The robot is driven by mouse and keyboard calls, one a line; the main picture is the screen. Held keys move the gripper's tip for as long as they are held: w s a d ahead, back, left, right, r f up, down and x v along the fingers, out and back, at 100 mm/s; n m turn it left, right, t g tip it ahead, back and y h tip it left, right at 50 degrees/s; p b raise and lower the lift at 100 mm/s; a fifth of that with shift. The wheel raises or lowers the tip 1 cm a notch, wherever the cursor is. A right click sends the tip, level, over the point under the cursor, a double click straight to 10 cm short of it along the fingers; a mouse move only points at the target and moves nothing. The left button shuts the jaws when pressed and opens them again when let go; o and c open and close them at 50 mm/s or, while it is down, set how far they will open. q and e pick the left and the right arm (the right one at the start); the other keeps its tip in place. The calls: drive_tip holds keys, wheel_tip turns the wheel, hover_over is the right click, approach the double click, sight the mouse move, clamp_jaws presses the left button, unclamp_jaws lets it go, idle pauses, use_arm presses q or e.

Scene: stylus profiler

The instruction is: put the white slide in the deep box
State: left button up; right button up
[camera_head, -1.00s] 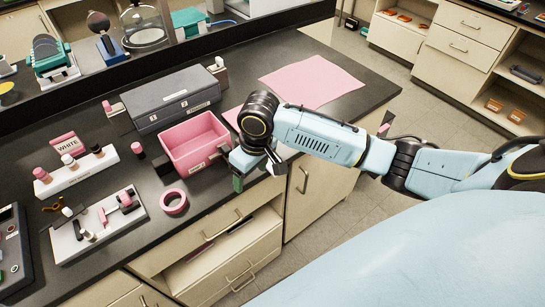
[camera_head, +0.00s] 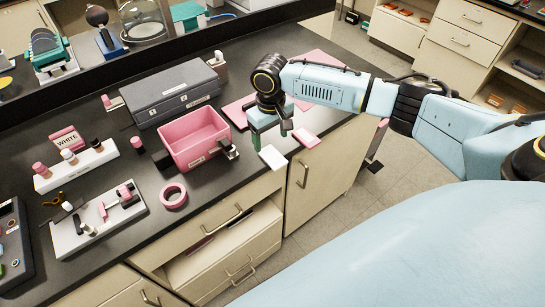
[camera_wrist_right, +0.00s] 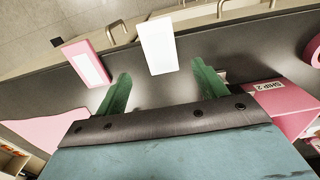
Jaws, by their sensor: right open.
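The white slide (camera_head: 273,157) lies flat at the front edge of the dark bench. In the right wrist view the white slide (camera_wrist_right: 157,45) lies just beyond the fingertips, roughly in line with the gap between them. My right gripper (camera_head: 270,138) is open and empty, with green fingers pointing toward the slide; the gap also shows in the right wrist view (camera_wrist_right: 161,72). An open pink box (camera_head: 195,138) with deep walls stands left of the gripper; its corner, labelled SHIP 2, shows in the wrist view (camera_wrist_right: 285,105). My left gripper is not in view.
A pink slide (camera_head: 306,138) lies just right of the white one. A small dark metal object (camera_head: 229,151) sits by the pink box. A long grey case (camera_head: 172,92) stands behind it, a pink tape roll (camera_head: 173,196) in front. A pink mat (camera_head: 238,112) lies behind the gripper.

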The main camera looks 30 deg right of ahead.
sight(271, 154)
drive_tip(key=shift+s+f, duration=0.1)
drive_tip(key=shift+f, duration=2.65)
drive_tip(key=c, duration=1.1)
drive_tip(key=shift+c, duration=0.2)
drive_tip(key=shift+r, duration=0.15)
